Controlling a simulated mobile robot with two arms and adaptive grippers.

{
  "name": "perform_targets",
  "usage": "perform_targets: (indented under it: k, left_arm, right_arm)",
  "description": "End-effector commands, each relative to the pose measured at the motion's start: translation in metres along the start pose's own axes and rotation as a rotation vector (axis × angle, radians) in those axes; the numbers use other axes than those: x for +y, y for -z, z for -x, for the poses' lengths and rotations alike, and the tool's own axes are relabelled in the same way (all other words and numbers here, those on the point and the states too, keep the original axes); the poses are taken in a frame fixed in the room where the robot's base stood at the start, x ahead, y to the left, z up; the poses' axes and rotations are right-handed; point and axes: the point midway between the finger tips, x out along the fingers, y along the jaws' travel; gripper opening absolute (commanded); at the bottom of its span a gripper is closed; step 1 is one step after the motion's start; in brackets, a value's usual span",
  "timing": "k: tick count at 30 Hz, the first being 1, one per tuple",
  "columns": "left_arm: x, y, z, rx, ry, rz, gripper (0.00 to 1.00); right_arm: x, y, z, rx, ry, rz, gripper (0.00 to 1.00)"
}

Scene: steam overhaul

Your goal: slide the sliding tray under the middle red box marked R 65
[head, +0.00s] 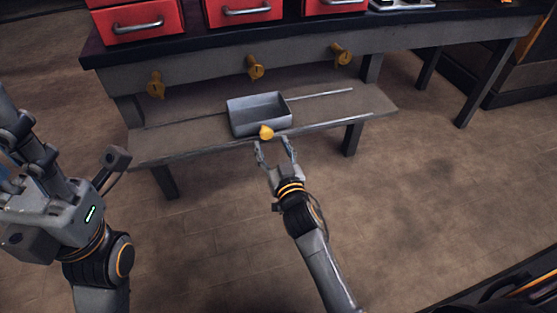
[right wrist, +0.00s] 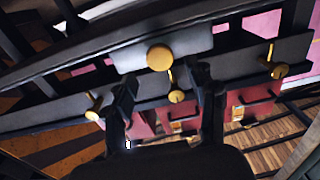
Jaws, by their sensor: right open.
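The sliding tray (head: 231,118) is a grey open box on rails on the low shelf. A yellow knob (head: 266,132) sits on its front; it also shows in the right wrist view (right wrist: 160,57). In the picture the tray stands below the middle brass valve (head: 256,67). The middle red box (head: 243,10) is on the bench top, cut by the upper edge; no marking is readable. My right gripper (head: 273,146) is open and empty, its fingers pointing at the knob, just short of it. My left gripper (head: 22,165) is raised at the left; its opening is unclear.
Red boxes stand to the left (head: 137,22) and right (head: 335,6) of the middle one. Brass valves hang at left (head: 156,84) and right (head: 341,54) under the bench edge. The low shelf (head: 165,145) is clear on both sides of the tray. The floor in front is free.

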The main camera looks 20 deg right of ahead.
Motion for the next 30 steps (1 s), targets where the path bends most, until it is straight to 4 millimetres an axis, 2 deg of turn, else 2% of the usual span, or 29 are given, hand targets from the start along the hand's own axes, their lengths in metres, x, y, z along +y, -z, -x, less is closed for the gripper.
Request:
perform_targets:
  k: [1,6,12,30]
  left_arm:
    - [0.000,0.000,0.000,-0.001,0.000,0.000,0.40]
    - [0.000,0.000,0.000,-0.001,-0.001,0.000,0.40]
    - [0.000,0.000,0.000,-0.001,-0.001,0.000,0.40]
    - [0.000,0.000,0.000,-0.002,-0.001,0.000,0.40]
  right_arm:
    - [0.000,-0.001,0.012,-0.002,0.000,0.000,0.57]
    - [0.000,0.000,0.041,0.000,0.001,0.000,0.57]
    - [0.000,0.001,0.058,0.002,0.001,-0.001,0.57]
    - [-0.001,0.004,0.061,0.010,0.004,0.000,0.57]
